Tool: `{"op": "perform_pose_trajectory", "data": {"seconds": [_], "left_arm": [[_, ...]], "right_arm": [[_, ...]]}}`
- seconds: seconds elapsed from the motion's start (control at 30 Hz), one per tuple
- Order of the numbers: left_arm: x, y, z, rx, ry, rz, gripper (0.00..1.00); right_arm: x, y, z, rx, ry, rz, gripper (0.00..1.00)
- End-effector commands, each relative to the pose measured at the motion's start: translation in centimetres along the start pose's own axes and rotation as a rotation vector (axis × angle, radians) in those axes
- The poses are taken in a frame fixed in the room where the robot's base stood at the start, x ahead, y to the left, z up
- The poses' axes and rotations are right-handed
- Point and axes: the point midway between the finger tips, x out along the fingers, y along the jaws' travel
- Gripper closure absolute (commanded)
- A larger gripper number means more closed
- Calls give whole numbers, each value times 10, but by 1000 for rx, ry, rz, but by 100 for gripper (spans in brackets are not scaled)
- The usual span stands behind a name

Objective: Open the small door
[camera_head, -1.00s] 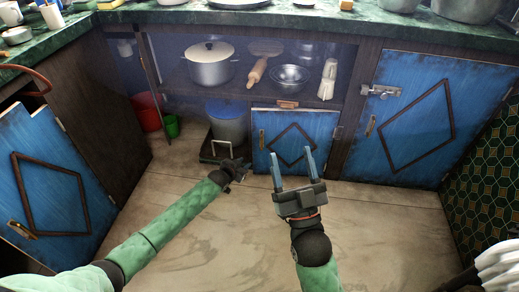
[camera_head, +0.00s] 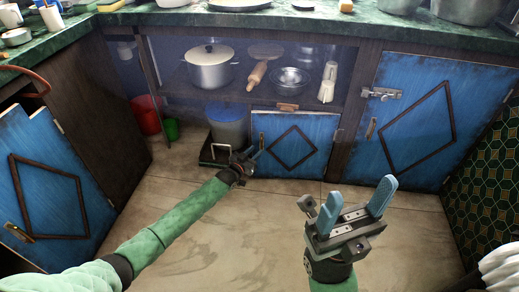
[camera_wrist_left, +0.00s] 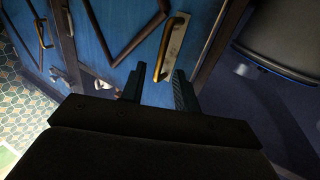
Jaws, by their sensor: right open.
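The small door (camera_head: 292,145) is a blue panel with a dark diamond frame, low in the middle of the cabinet. It looks shut. Its brass handle (camera_wrist_left: 172,48) is a bar on a pale plate at the door's left side. My left gripper (camera_head: 250,154) is in front of that side. In the left wrist view its two fingers (camera_wrist_left: 158,88) are apart, and the handle's near end shows between their tips; I cannot tell if they touch it. My right gripper (camera_head: 354,203) is open and empty over the floor, right of the door.
A large blue door (camera_head: 420,115) with a metal latch stands at the right. A blue door (camera_head: 50,185) is at the far left. A lidded pot (camera_head: 227,125) sits left of the small door, under a shelf of cookware. The floor in front is clear.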

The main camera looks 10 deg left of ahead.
Motion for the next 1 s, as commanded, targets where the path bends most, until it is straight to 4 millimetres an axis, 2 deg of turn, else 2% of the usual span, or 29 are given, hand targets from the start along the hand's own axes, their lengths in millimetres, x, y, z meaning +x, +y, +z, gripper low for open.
{"op": "perform_pose_trajectory", "data": {"seconds": [0.1, 0.3, 0.7, 0.87, 1.0], "left_arm": [[18, 0, 1, 0, 2, 0, 69], [36, 0, 0, 0, 1, 0, 69], [41, 0, 0, -1, 0, 0, 69], [41, 0, 0, 0, 0, 0, 100], [41, 0, 0, 0, 0, 0, 100]], "right_arm": [[-8, -1, 1, -3, -7, -7, 38], [-14, -2, 2, -7, -15, -16, 38], [-15, -3, 2, -9, -20, -18, 38], [-15, -2, 2, -9, -20, -18, 38], [-15, -2, 3, -9, -21, -18, 38]]}}
